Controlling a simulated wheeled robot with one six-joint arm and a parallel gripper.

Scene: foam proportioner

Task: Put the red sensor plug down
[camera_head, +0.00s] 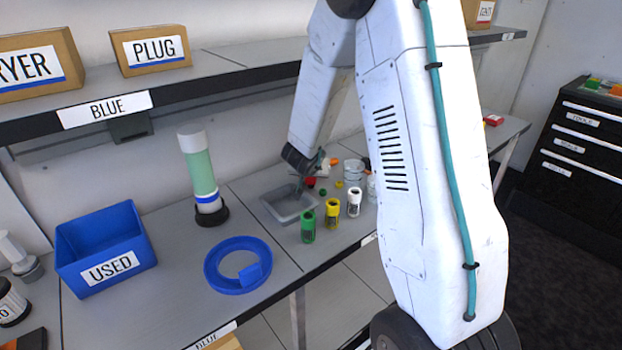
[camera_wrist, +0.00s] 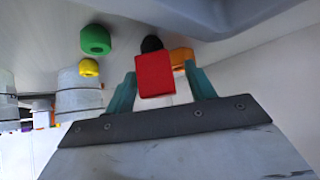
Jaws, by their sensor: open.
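The red sensor plug (camera_wrist: 155,76) shows in the wrist view as a red block between the two teal fingers of my gripper (camera_wrist: 160,70). The fingers stand open, one on each side of it. A small gap seems to show on its left; contact on the right is hard to judge. In the head view a small red piece (camera_head: 310,182), apparently this plug, is on the bench beside the grey tray (camera_head: 276,209). My gripper (camera_head: 320,163) is just behind it, small and partly hidden by my arm.
A green plug (camera_wrist: 95,40), a yellow plug (camera_wrist: 89,67), an orange piece (camera_wrist: 181,56) and a black piece (camera_wrist: 151,44) are close by. Green, yellow and white canisters (camera_head: 332,214) stand in front. A blue ring (camera_head: 212,267) and blue USED bin (camera_head: 72,268) are left.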

